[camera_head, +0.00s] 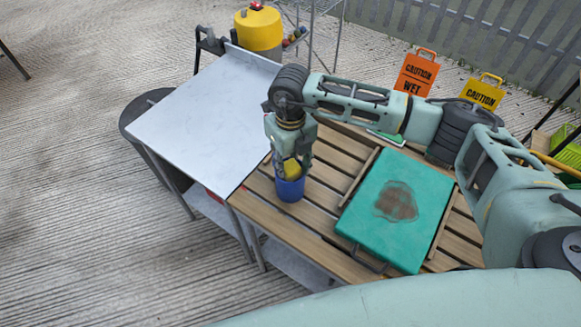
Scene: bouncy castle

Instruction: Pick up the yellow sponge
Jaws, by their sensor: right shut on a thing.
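The yellow sponge (291,168) is small and partly hidden by the fingers of my right gripper (289,166). My right gripper points down and is shut on the sponge. The sponge is at the mouth of a blue cup (290,189); I cannot tell whether it is inside the cup or just above it. The cup stands on the wooden slatted table (327,184). My left gripper is not in view.
A teal board (366,221) with a brown stain lies right of the cup. A bare grey metal table (200,124) adjoins on the left. A yellow container (258,33) stands behind it. Orange (417,72) and yellow (484,93) caution signs stand at the back.

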